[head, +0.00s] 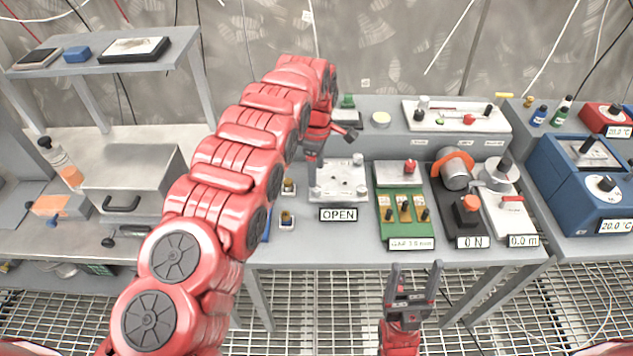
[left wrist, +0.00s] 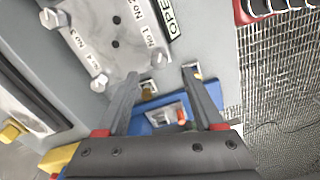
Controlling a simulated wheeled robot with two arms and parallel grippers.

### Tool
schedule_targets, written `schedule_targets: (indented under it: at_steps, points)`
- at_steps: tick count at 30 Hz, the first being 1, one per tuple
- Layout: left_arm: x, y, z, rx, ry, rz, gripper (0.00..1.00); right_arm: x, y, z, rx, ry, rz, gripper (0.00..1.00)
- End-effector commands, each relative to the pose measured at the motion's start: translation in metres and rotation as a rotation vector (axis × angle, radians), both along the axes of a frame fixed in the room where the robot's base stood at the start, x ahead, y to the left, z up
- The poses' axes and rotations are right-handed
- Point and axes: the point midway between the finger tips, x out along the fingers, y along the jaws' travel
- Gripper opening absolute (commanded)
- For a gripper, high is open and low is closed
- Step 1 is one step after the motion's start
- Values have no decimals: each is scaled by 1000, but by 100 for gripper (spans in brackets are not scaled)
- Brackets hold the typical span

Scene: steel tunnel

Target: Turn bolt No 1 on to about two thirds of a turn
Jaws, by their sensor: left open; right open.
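The white valve cover plate (head: 340,182) lies on the grey bench, with an OPEN label at its front edge. Bolt No 1 (head: 314,192) stands at its front left corner. In the left wrist view, bolt No 1 (left wrist: 160,57) is a pale head beside its "No 1" label, just beyond the fingertips and apart from them. My left gripper (left wrist: 160,76) is open and empty; in the head view it (head: 315,163) points down by the plate's left edge. My right gripper (head: 416,270) is open and empty, in front of the bench.
Two small brass-topped pieces (head: 288,187) stand left of the plate, near the left fingers. A blue tray (left wrist: 165,112) lies under the left fingers. Right of the plate are a green gauge block (head: 403,220), a black box (head: 467,222) and blue units (head: 590,180).

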Motion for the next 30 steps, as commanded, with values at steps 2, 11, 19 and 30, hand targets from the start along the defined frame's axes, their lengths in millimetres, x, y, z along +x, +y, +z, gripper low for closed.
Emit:
schedule_targets:
  at_steps: [2,11,19,30]
  points:
    - [-1,1,-18,0,4,1,69,0,0,9,0,0,0,69]
    - [0,0,-58,-1,1,0,69,0,0,16,0,0,0,69]
    - [1,0,-64,-1,-3,0,69,0,0,17,0,0,0,69]
    - [0,0,-64,-1,-2,0,33,0,0,17,0,0,0,69]
